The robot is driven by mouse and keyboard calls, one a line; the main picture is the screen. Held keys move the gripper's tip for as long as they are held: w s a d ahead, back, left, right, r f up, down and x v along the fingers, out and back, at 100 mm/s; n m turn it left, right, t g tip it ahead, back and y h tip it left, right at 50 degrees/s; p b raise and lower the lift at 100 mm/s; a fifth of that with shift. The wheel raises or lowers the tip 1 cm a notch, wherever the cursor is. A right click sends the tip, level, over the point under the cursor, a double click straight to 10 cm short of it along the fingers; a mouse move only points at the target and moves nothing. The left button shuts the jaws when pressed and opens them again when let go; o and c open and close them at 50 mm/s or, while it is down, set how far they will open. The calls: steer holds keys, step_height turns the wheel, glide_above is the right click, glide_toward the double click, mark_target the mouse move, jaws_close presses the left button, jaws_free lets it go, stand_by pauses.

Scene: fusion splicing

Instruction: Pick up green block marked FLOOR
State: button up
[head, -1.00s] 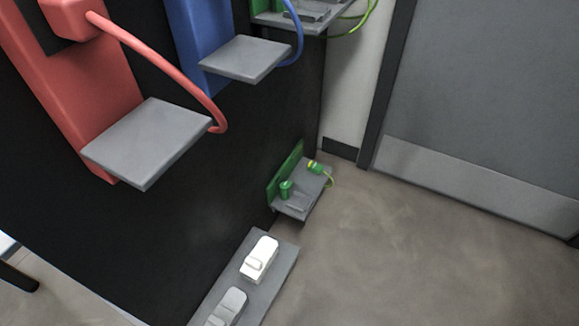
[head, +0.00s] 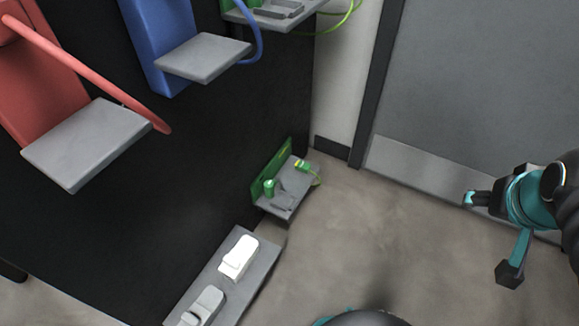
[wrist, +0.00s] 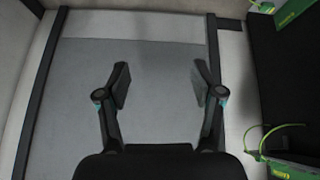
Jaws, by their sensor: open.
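A small low shelf (head: 283,203) near the floor has a green back plate (head: 270,172). On it stand a green piece (head: 269,187) and a green-and-yellow piece (head: 302,166) with a thin cable. No FLOOR lettering is readable, so I cannot tell which is the marked block. My gripper (head: 490,238) is at the right of the head view, in front of the grey door, well apart from the shelf. In the wrist view its two fingers (wrist: 161,84) are spread and empty. Green parts with a cable (wrist: 287,158) show at that view's right edge.
A black panel (head: 190,150) carries red (head: 45,85) and blue (head: 158,35) stations with grey shelves. A lower grey ledge (head: 250,270) holds white (head: 238,257) and grey (head: 206,305) pieces. The floor (head: 350,240) between low shelf and gripper is clear.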

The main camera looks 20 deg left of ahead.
steer(key=w+a+f+n+t+y+b, duration=0.1)
steer(key=w+a+n+t, duration=0.15)
steer(key=w, duration=1.25)
steer(key=w+a+f+n+t+b, duration=0.1)
steer(key=w+a+n+t, duration=0.15)
steer(key=w, duration=1.35)
steer(key=w+a+f+n+y, duration=0.3)
steer(key=w+a+f, duration=0.3)
steer(key=w+f, duration=0.15)
steer(key=n+g+y+b, duration=0.2)
steer(key=n+g+y, duration=0.7)
steer(key=g+y, duration=0.1)
glide_toward(304, 165)
steer(key=shift+b+x, duration=0.35)
steer(key=shift+x, duration=4.35)
steer(key=shift+w, duration=0.1)
